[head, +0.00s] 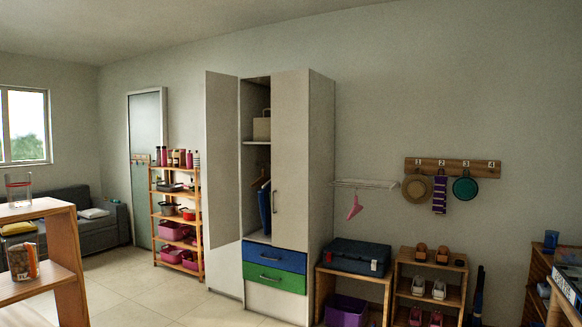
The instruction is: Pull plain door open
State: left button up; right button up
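A tall off-white wardrobe (321,170) stands against the wall in the middle of the head view. Its plain left door (221,155) stands swung open to the left, and shelves show inside. Its plain right door (291,130) is shut, with a dark vertical handle (275,200) near its left edge. A blue drawer (275,257) and a green drawer (273,276) sit shut below. A tall grey-green panel in a pale frame (146,150) is on the wall at the left; I cannot tell if it is a door. Neither gripper is in view.
A wooden rack (200,215) with bottles, pots and pink bins stands left of the wardrobe. A dark suitcase (357,257) rests on a low wooden shelf to the right. A wooden shelf (62,240) fills the near left. Tiled floor (135,290) before the wardrobe is clear.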

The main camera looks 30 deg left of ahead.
aim_at(290, 89)
jog(key=i+j+u, duration=0.75)
jog(key=i+u, duration=0.2)
jog(key=i, duration=0.15)
jog(key=i+u, duration=0.3)
jog(key=i, duration=0.15)
jog(key=i+j+z, duration=0.1)
jog(key=i, duration=0.35)
jog(key=i+j+z, duration=0.1)
jog(key=i, duration=0.35)
jog(key=i+j+z, duration=0.1)
jog(key=i, duration=0.35)
jog(key=i+j+z, duration=0.2)
jog(key=i+z, duration=0.2)
jog(key=i+j+z, duration=0.95)
jog(key=j, duration=0.15)
